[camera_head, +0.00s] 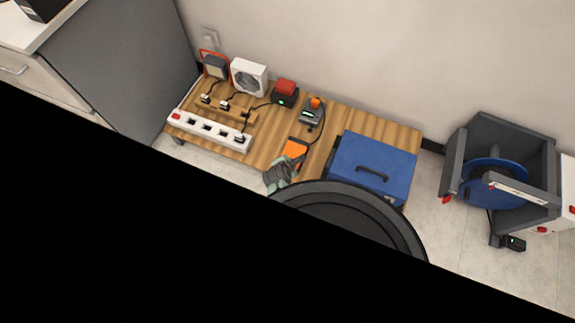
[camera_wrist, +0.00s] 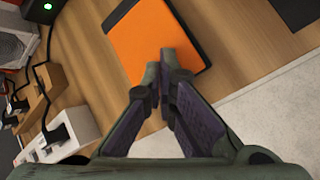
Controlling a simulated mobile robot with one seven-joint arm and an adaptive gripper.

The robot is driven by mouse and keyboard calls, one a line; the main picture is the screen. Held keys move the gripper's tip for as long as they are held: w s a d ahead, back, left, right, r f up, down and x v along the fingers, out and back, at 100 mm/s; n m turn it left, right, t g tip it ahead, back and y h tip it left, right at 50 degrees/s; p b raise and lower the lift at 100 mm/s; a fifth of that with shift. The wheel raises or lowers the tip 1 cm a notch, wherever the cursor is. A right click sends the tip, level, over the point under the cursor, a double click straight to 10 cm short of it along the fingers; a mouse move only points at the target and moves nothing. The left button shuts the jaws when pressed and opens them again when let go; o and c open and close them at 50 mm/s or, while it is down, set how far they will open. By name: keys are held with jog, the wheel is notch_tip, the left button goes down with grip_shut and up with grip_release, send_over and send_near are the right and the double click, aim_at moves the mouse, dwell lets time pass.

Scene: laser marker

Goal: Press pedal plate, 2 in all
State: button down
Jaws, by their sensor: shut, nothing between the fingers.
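The pedal plate is an orange plate on a dark base (camera_head: 296,148), lying on the low wooden bench. In the wrist view the orange plate (camera_wrist: 150,35) fills the upper middle. My gripper (camera_head: 290,164) is at the plate's near edge in the head view. In the wrist view my gripper (camera_wrist: 164,66) is shut and empty, with its fingertips overlapping the plate's lower part. I cannot tell whether the tips touch the plate or hover above it. The fingers hide part of the plate's lower edge.
A white power strip (camera_head: 208,130) lies to the left on the wooden bench (camera_head: 265,140). A blue case (camera_head: 372,165) stands to the right. Behind are a white fan (camera_head: 249,77), a red-topped black box (camera_head: 285,92) and a grey device with an orange knob (camera_head: 311,112). A cable reel (camera_head: 495,185) stands farther right.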

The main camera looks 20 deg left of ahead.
jog(key=shift+a+f+b, duration=0.1)
jog(key=shift+f+b, duration=0.7)
jog(key=shift+b, duration=0.15)
dwell(1.0)
jog(key=shift+s+p, duration=0.35)
jog(key=shift+s+d+f, duration=0.25)
jog(key=shift+f, duration=0.05)
jog(key=shift+r, duration=0.1)
jog(key=shift+r+p, duration=0.45)
jog(key=shift+p, duration=0.45)
jog(key=r+p, duration=0.4)
jog(key=shift+w+r, duration=0.2)
